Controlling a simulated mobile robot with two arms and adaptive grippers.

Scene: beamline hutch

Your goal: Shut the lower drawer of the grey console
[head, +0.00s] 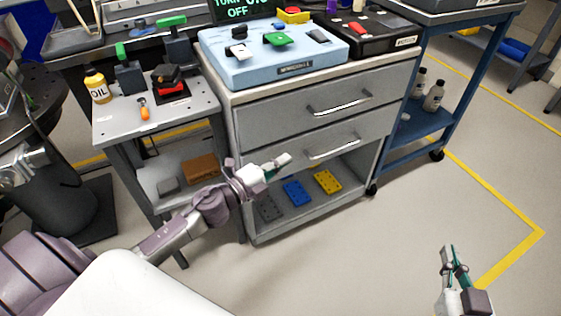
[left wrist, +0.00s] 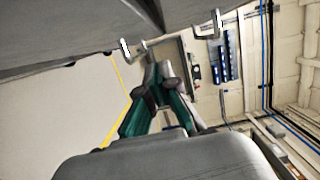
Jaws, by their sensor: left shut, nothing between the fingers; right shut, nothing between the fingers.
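The grey console (head: 228,96) has two drawers one above the other. The upper drawer (head: 270,116) has a bar handle (head: 340,103). The lower drawer (head: 262,148) has its own bar handle (head: 332,147). Its front looks nearly flush with the console; I cannot tell if a small gap is left. My left gripper (head: 285,160) is shut and empty, at the lower drawer's front, left of its handle; contact is unclear. The left wrist view shows its fingers (left wrist: 163,72) below the drawer fronts and two handles. My right gripper (head: 452,257) is shut and empty over the floor.
Below the drawers, an open shelf holds grey, blue (head: 296,193) and yellow (head: 327,181) plates. A small side table (head: 112,127) with an oil bottle stands left. A blue cart (head: 410,128) stands right. The floor in front is clear.

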